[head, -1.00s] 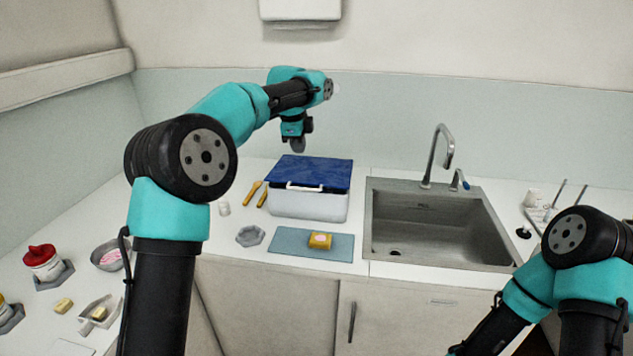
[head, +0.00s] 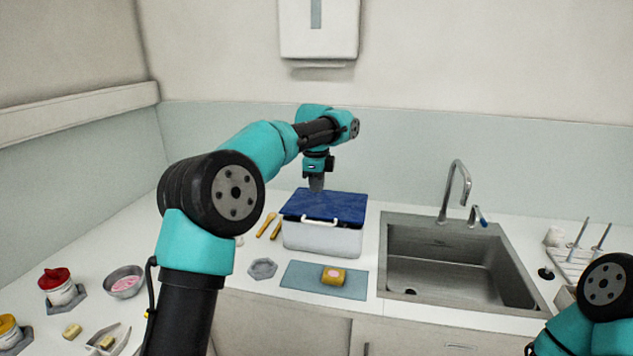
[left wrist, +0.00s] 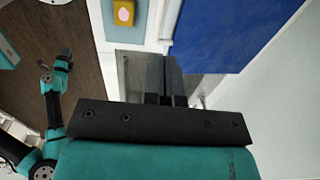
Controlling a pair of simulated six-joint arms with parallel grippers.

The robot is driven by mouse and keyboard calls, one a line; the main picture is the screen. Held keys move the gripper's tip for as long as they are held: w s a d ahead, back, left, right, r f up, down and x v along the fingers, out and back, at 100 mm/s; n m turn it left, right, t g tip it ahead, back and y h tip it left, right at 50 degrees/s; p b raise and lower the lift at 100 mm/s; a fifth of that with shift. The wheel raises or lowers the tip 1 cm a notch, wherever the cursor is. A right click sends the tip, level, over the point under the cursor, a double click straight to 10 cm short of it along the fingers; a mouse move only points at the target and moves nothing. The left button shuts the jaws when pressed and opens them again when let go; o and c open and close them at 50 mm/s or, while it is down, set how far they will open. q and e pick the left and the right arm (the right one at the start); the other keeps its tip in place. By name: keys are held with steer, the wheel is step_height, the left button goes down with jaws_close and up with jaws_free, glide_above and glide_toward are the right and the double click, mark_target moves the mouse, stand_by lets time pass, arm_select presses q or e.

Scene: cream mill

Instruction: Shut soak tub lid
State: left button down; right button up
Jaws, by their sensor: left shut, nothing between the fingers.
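The soak tub (head: 322,240) is a white box on the counter left of the sink. Its dark blue lid (head: 330,204) lies over the top, looking flat or nearly so; I cannot tell if a small gap is left. A white handle (head: 320,220) shows at the front. My left gripper (head: 316,188) is shut and empty, pointing down at the lid's rear left part; contact is unclear. In the left wrist view its fingers (left wrist: 164,62) show beside the blue lid (left wrist: 222,30). My right gripper (left wrist: 66,58) seems to show small there, its jaws unclear.
A blue-grey mat (head: 308,283) with a yellow block (head: 333,274) lies in front of the tub. Wooden tools (head: 266,223) lie to its left. The sink (head: 450,262) and tap (head: 455,185) are right. A hexagonal dish (head: 262,268) stands front left.

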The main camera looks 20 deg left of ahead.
mark_target(317, 222)
arm_select(q)
steer(key=f, duration=1)
steer(key=shift+w+f, duration=0.35)
steer(key=shift+w, duration=0.05)
